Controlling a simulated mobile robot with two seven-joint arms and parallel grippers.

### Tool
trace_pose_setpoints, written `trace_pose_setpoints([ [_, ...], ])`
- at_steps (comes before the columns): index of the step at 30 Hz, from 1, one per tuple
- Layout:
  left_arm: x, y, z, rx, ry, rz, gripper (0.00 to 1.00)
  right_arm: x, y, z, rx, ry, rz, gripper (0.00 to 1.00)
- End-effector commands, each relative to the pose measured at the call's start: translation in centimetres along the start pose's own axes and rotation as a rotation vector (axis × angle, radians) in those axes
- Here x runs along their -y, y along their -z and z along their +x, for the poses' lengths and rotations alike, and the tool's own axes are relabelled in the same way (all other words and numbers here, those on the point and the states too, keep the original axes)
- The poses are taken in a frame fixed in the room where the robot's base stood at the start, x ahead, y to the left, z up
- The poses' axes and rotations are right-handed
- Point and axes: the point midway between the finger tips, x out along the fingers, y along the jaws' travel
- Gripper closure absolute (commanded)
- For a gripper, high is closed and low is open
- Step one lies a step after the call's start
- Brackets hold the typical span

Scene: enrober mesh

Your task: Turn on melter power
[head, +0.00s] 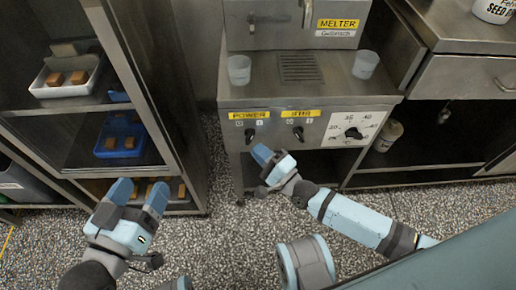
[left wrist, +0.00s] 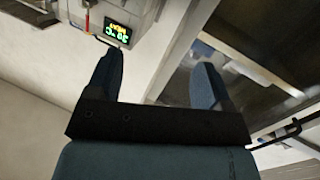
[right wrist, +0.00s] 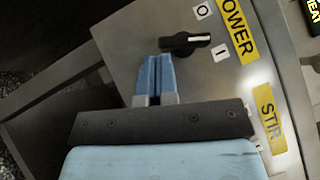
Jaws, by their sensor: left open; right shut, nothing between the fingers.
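The melter (head: 290,75) is a steel unit with a yellow MELTER label. Its front panel carries a black power knob (head: 250,136) under a yellow POWER label (head: 249,115). In the right wrist view the power knob (right wrist: 184,42) lies just beyond my fingertips, between the O and I marks, its white pointer line lying along the handle. My right gripper (head: 262,153) is shut and empty, just below and right of the knob; it also shows in the right wrist view (right wrist: 154,60). I cannot tell whether it touches the knob. My left gripper (head: 137,192) is open and empty, low at the left.
A second knob (head: 298,133) under another yellow label, STIR in the right wrist view, and a white dial (head: 353,132) sit right of the power knob. Two cups (head: 239,69) (head: 365,64) stand on the melter. A shelf rack (head: 68,111) with trays stands at the left.

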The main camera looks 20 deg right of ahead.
Motion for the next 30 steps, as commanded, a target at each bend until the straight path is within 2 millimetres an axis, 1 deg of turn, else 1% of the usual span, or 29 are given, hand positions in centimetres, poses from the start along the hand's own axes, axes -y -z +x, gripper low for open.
trace_pose_setpoints([
  [1,-0.1,0.5,-0.1,-0.006,0.001,0.0,0.26,0.1,0.0,-0.8,0.001,-0.005,-0.001,1.0],
  [6,-0.2,1.7,-0.2,-0.047,0.004,0.002,0.26,0.1,-0.1,-3.8,0.0,-0.006,-0.001,1.0],
  [9,-0.3,2.3,-0.2,-0.07,0.006,0.004,0.26,0.1,0.0,-5.2,0.0,-0.005,-0.001,1.0],
  [12,-0.3,2.6,-0.2,-0.083,0.008,0.003,0.26,0.1,0.0,-6.1,0.0,-0.002,0.0,1.0],
  [16,-0.4,2.8,-0.2,-0.095,0.01,-0.002,0.26,0.0,0.0,-6.6,0.0,-0.002,0.001,1.0],
  [30,-0.4,2.5,-0.2,-0.086,0.01,-0.002,0.26,0.0,0.0,-6.5,0.0,-0.002,0.001,1.0],
])
